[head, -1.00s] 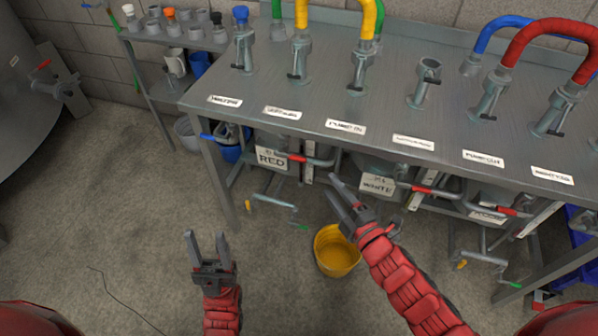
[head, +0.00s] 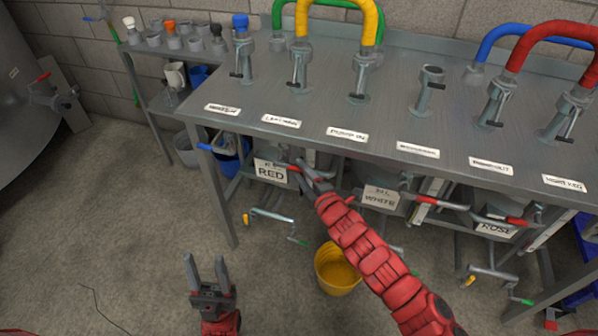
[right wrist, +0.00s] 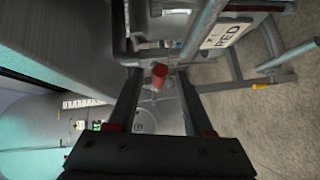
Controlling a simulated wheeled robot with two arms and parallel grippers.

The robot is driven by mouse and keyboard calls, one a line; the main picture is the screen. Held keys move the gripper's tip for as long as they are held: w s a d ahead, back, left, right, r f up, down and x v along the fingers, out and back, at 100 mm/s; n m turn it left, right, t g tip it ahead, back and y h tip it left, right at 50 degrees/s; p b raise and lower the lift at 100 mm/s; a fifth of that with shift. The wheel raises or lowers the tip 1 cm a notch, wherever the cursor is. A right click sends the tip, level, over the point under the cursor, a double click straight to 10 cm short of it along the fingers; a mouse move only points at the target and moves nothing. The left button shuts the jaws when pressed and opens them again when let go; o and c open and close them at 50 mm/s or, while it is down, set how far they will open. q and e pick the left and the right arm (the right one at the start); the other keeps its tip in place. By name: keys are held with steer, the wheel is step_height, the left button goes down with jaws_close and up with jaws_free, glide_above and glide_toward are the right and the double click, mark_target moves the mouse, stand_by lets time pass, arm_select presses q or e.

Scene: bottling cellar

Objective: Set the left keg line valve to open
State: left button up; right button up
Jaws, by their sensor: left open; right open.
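A red-ended valve handle (head: 293,168) on a grey pipe shows beside the RED sign (head: 271,172), under the bench. In the right wrist view the handle's red end (right wrist: 159,75) sits between the fingers of my right gripper (right wrist: 157,78). The gripper is open, with a gap visible on both sides of the handle. In the head view my right gripper (head: 306,175) reaches under the bench's front edge at this handle, and partly hides it. I cannot read whether the valve is open. My left gripper (head: 205,262) is open and empty, low over the floor.
The metal bench (head: 330,105) carries posts with black levers and coloured hoses. Its front edge lies just above my right gripper. A WHITE sign (head: 381,199) and more red-ended handles are to the right. A yellow bucket (head: 338,272) stands below my right arm. The floor at left is clear.

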steer(key=shift+x, duration=1)
jaws_close()
stand_by(0.8)
